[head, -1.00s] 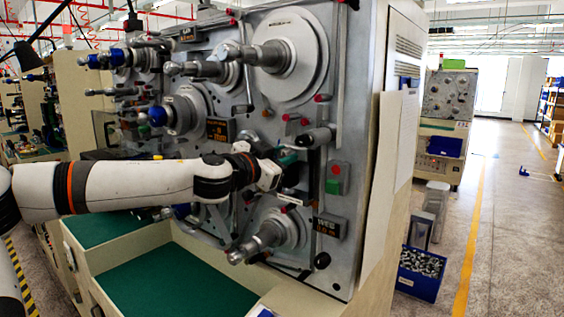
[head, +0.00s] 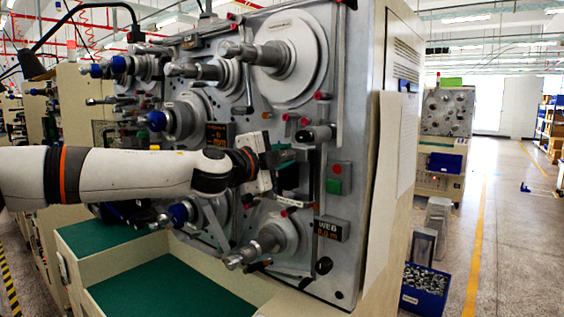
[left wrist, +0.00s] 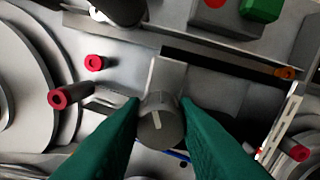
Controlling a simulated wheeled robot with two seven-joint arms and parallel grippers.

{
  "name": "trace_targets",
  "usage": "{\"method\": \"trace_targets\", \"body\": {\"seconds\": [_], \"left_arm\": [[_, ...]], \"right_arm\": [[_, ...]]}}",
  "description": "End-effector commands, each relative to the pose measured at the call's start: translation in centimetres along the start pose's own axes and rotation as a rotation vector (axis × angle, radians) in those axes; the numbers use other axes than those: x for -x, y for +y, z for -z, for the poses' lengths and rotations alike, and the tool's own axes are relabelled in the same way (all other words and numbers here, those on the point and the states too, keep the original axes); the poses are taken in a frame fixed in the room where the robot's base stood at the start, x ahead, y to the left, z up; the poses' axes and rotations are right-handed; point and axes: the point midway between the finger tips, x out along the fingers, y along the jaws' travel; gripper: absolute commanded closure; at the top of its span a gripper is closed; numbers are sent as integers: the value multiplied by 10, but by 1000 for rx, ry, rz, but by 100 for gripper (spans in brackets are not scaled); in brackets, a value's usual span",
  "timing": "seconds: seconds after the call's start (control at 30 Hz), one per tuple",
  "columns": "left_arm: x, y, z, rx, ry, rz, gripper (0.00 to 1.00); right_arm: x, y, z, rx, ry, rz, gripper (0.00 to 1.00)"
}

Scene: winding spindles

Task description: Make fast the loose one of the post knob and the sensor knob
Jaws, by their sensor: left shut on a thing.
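My left gripper (head: 284,158) reaches in from the left to the middle right of the machine panel. In the left wrist view its two green fingers (left wrist: 160,104) are shut on a grey round knob (left wrist: 159,128) with a pale line on its face. The knob sits at the end of a pale metal bracket (left wrist: 167,76), beside a dark slot. I cannot tell whether this is the post knob or the sensor knob. The fingers hide the knob in the head view. My right gripper is not in view.
Red-tipped posts (left wrist: 58,98) stand around the knob. A box with red and green buttons (head: 338,178) is just right of the gripper. A spindle (head: 262,245) juts out below. Green-topped shelves (head: 165,290) lie lower left.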

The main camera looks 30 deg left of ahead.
Motion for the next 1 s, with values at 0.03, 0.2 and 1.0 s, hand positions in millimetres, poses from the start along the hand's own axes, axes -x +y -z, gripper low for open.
{"method": "trace_targets", "body": {"seconds": [0.03, 0.2, 1.0], "left_arm": [[0, -2, 0, -46, 1, 0, 96], [0, -2, 0, -208, 1, 0, 96], [0, -2, 1, -880, 0, 1, 96]], "right_arm": [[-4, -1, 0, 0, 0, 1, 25], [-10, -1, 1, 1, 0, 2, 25], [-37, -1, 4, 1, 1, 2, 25]]}}
